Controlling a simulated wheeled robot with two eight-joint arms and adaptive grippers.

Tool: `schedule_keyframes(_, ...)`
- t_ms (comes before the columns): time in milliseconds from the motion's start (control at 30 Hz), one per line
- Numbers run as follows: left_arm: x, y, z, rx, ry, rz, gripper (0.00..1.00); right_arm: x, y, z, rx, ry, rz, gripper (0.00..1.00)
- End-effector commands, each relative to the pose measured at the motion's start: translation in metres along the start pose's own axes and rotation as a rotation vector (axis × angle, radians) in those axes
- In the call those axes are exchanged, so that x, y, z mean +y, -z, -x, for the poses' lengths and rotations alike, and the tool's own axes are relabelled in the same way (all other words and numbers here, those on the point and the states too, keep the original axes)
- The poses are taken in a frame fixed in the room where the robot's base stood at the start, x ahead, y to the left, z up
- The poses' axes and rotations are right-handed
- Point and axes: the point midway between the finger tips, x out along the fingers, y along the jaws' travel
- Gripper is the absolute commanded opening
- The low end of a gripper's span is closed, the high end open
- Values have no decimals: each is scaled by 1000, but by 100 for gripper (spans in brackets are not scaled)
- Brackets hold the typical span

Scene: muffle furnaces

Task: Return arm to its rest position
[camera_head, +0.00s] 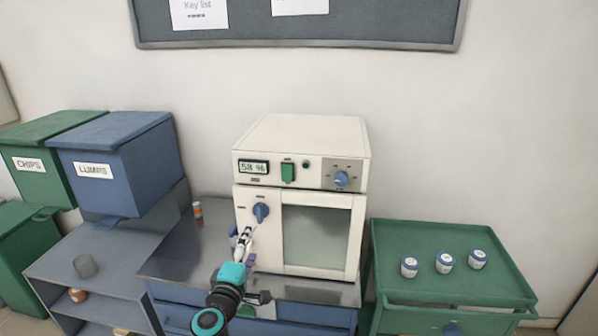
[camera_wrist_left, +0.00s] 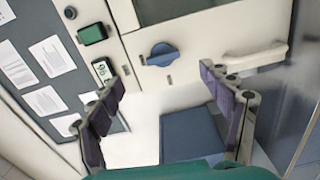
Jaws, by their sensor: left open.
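My left arm (camera_head: 232,275) comes up from the bottom of the head view, in front of the furnace. My left gripper (camera_head: 243,250) is near the left edge of the furnace door, below the blue latch knob (camera_head: 261,212). In the left wrist view my left gripper (camera_wrist_left: 162,80) has its purple-padded fingers spread wide, with nothing between them. The white furnace (camera_head: 300,150) stands on a metal-topped bench, and its windowed door (camera_head: 318,237) looks shut. The blue knob (camera_wrist_left: 162,55) and a white handle (camera_wrist_left: 255,55) show ahead of the fingers. My right gripper is out of view.
A green cart (camera_head: 400,238) at the right holds three small white jars. Blue and green bins (camera_head: 125,170) stand at the left above a grey shelf (camera_head: 60,262). A small orange-banded tube (camera_head: 198,212) stands on the bench (camera_head: 180,255), left of the furnace.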

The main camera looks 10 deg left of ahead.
Motion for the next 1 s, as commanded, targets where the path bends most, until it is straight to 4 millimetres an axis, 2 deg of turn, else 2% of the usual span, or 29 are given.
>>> schedule_keyframes(167, 8, -51, 31, -182, 69, -297, 79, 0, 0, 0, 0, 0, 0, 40)
schedule_keyframes(200, 5, -65, 43, -241, 101, -393, 79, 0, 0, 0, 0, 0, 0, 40)
schedule_keyframes(300, -15, -90, 82, -386, 207, -640, 79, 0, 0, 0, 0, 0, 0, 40)
schedule_keyframes(367, -32, -96, 108, -465, 285, -783, 79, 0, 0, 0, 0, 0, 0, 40)
schedule_keyframes(500, -71, -86, 171, -606, 483, -1069, 79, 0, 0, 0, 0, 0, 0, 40)
schedule_keyframes(600, -91, -68, 207, -664, 609, -1214, 79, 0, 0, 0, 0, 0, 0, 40)
schedule_keyframes(700, -101, -52, 230, -693, 696, -1304, 79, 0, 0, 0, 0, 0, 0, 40)
schedule_keyframes(800, -105, -44, 241, -705, 740, -1346, 79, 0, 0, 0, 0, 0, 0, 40)
schedule_keyframes(1000, -106, -42, 243, -707, 750, -1356, 79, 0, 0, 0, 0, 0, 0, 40)
